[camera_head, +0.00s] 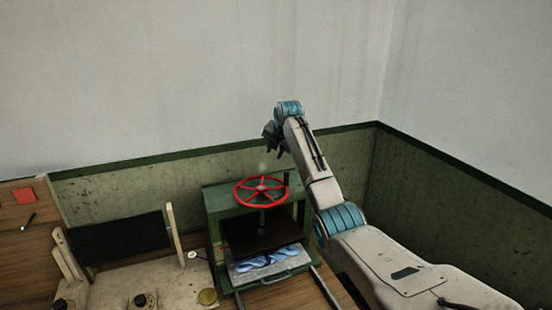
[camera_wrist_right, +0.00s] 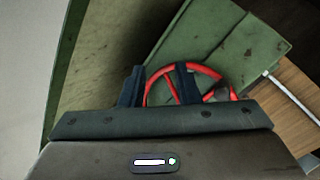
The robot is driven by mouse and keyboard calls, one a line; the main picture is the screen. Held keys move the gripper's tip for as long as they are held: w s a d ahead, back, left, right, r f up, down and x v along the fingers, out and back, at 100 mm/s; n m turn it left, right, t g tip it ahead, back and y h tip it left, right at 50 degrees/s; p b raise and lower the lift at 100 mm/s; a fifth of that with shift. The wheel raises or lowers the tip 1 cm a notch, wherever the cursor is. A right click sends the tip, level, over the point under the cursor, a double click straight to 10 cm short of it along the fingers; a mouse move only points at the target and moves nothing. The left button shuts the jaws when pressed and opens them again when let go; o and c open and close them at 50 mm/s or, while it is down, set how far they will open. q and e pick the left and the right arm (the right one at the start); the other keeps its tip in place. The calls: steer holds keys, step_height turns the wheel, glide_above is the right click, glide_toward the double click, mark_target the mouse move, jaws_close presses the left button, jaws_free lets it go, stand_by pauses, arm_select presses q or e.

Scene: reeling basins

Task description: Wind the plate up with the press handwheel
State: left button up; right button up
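The press handwheel (camera_head: 262,190) is a red spoked wheel, lying flat on top of the green press frame (camera_head: 216,226). It also shows in the right wrist view (camera_wrist_right: 208,70), beyond my fingers. The plate (camera_head: 258,236) is a dark brown slab under the wheel, over a tray with blue-and-white cloth. A gap shows between plate and cloth at the front. My right gripper (camera_head: 272,140) is above the wheel and apart from it in the head view. In the right wrist view its two fingers (camera_wrist_right: 160,85) stand apart with nothing between them. My left gripper is not in view.
A metal tray (camera_head: 285,275) with a front handle sits in the press. To the left is a pale wooden bench (camera_head: 120,282) with a black panel (camera_head: 122,238) and small knobs. A green-and-grey wall stands close behind the press.

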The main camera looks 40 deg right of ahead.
steer(key=shift+w+d+f, duration=0.15)
steer(key=shift+d, duration=0.1)
